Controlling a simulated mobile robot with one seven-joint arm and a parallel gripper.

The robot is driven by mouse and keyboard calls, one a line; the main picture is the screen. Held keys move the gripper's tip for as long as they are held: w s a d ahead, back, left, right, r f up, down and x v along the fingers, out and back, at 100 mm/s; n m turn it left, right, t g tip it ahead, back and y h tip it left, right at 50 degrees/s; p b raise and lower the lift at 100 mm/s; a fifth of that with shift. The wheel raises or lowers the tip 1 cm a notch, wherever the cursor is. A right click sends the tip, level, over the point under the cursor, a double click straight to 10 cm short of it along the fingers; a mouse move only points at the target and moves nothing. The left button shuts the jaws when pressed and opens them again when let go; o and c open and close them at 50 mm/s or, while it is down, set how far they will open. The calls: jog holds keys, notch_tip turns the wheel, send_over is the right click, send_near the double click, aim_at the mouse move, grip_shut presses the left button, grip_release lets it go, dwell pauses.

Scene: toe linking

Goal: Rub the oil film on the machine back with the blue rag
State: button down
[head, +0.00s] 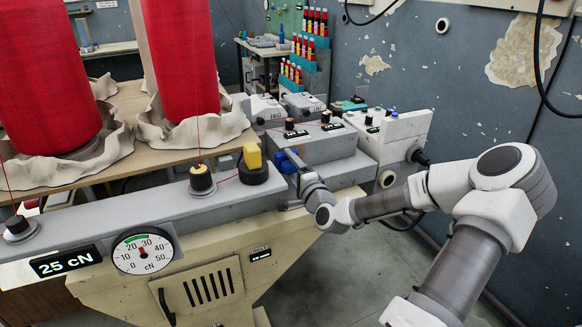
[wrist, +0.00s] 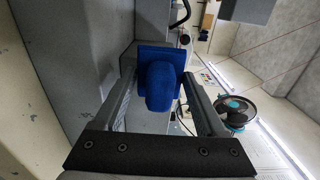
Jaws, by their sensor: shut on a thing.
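My gripper (head: 299,172) reaches in from the right to the machine (head: 210,200), a grey-topped, beige-bodied unit. It is shut on the blue rag (head: 287,160), which shows as a small blue patch beside the grey block on the machine. In the wrist view the blue rag (wrist: 160,85) sits between both fingers as a rounded wad with a flat square part behind it. A grey machine surface lies close behind and left of it; I cannot tell whether the rag touches it. I cannot make out the oil film in either view.
A black knob with a yellow block (head: 253,165) stands left of my gripper. A round cN dial (head: 144,252) is on the machine front. Red thread cones (head: 185,55) stand at the left, with thin red threads above the machine. Floor at lower right is open.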

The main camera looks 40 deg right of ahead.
aim_at(294, 170)
jog(key=shift+x, duration=1)
dwell(0.3)
jog(key=shift+s+d+r, duration=0.1)
jog(key=shift+s+d, duration=0.2)
jog(key=shift+d, duration=0.85)
jog(key=shift+s+d+f, duration=0.1)
jog(key=shift+s+d, duration=0.2)
jog(key=shift+d, duration=0.85)
jog(key=shift+s+d+r, duration=0.1)
jog(key=shift+s+d, duration=0.2)
jog(key=shift+d, duration=0.85)
jog(key=shift+a, duration=0.1)
jog(key=shift+w+a+p, duration=0.2)
jog(key=shift+w+a, duration=0.1)
jog(key=shift+a, duration=0.85)
jog(key=shift+w+a+p, duration=0.15)
jog(key=shift+w+a, duration=0.2)
jog(key=shift+a, duration=0.85)
jog(key=shift+w+a+p, duration=0.2)
jog(key=shift+w+a, duration=0.1)
jog(key=shift+a, duration=0.85)
jog(key=shift+p+v, duration=0.6)
jog(key=shift+v, duration=2.45)
jog(key=shift+d, duration=0.1)
